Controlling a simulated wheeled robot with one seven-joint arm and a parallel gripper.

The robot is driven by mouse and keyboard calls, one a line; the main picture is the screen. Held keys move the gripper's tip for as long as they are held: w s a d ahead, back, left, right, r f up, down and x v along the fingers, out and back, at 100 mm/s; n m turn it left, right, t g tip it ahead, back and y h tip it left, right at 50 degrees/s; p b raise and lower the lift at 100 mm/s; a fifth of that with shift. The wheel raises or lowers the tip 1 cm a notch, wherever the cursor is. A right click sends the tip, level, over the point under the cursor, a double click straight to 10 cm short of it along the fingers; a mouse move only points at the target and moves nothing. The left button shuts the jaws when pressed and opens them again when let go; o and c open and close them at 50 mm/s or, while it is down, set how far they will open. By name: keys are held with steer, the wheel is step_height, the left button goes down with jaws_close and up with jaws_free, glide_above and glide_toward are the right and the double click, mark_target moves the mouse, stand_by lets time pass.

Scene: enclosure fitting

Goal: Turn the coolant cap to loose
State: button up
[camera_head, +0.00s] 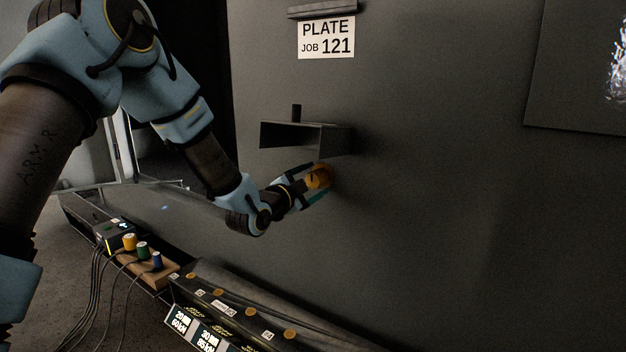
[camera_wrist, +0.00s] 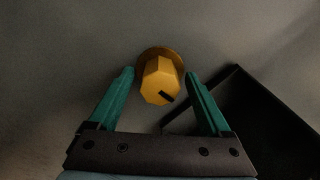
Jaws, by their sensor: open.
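The coolant cap (camera_head: 319,176) is a yellow-orange faceted knob on the dark grey wall panel, below a small box-like bracket. In the wrist view the cap (camera_wrist: 160,80) has a round base flange and a dark mark on its lower right face. My gripper (camera_head: 312,182) is at the cap with its fingers pointing toward the panel. In the wrist view my gripper (camera_wrist: 160,75) is open, with one teal finger on each side of the cap. Gaps show between both fingers and the cap.
The dark bracket (camera_head: 300,137) juts out just above the cap; its dark wall (camera_wrist: 245,105) lies close to the right finger. A plate sign (camera_head: 326,37) hangs higher up. Below is a ledge (camera_head: 240,308) with labels and several round pieces, and a wooden block (camera_head: 147,265) with coloured knobs.

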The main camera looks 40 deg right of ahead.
jaws_close()
stand_by(0.8)
